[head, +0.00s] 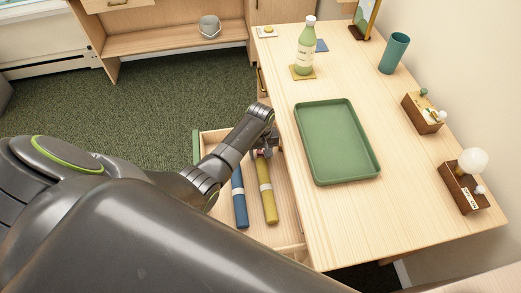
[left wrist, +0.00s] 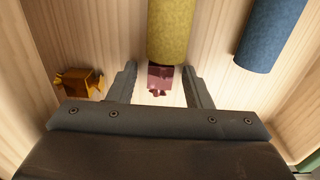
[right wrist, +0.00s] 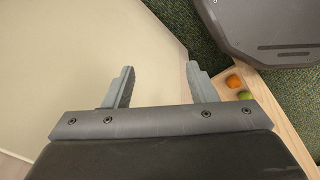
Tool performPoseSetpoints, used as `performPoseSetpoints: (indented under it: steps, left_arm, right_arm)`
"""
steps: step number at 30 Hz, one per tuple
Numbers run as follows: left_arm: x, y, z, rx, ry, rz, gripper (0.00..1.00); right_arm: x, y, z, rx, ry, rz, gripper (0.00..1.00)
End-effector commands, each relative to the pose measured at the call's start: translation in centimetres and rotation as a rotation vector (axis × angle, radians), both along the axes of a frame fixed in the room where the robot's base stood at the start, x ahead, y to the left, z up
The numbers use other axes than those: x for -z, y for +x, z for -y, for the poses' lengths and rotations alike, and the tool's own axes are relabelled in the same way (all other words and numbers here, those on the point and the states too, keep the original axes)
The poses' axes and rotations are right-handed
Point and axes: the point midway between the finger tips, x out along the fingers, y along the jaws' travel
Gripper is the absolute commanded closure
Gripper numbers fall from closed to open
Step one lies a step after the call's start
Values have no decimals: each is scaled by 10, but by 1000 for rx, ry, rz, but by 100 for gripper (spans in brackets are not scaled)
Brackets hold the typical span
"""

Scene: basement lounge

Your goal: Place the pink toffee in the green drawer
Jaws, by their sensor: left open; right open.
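The pink toffee (left wrist: 160,78) lies on a wooden drawer floor at the end of the yellow roll, which hides part of it. My left gripper (head: 266,146) reaches down into the pulled-out drawer (head: 287,240), which has a green front (head: 196,147). In the left wrist view my left gripper (left wrist: 158,88) is open, with the pink toffee between its fingers and a gap on each side. My right gripper (right wrist: 157,85) is open and empty over a pale surface in the right wrist view.
A yellow roll (head: 265,190) and a blue roll (head: 239,198) lie in the drawer. A gold wrapped toffee (left wrist: 78,82) lies left of my left gripper. The desk above holds a green tray (head: 373,174), a bottle (head: 305,50) and a teal cup (head: 394,52).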

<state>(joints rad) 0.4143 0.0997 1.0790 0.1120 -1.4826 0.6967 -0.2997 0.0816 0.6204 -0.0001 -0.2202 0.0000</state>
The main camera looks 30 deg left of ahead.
Motion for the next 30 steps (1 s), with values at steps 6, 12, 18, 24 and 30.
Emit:
performPoseSetpoints:
  steps: [6, 12, 18, 24, 30]
  left_arm:
    - [-17, 1, 0, 0, 0, 4, 55]
    - [-54, 1, 0, 1, 0, 5, 55]
    - [-93, 1, 0, 0, 1, 4, 55]
    - [-117, 1, 0, 0, 0, 2, 55]
    - [-123, 0, 0, 0, 0, 0, 55]
  right_arm:
    - [-3, 0, -2, 1, 3, 0, 48]
    - [-6, 0, -3, 2, 4, 0, 48]
    - [-7, 0, -3, 2, 4, 0, 48]
    - [-7, 0, -3, 2, 4, 0, 48]
    - [-7, 0, -3, 2, 3, 0, 48]
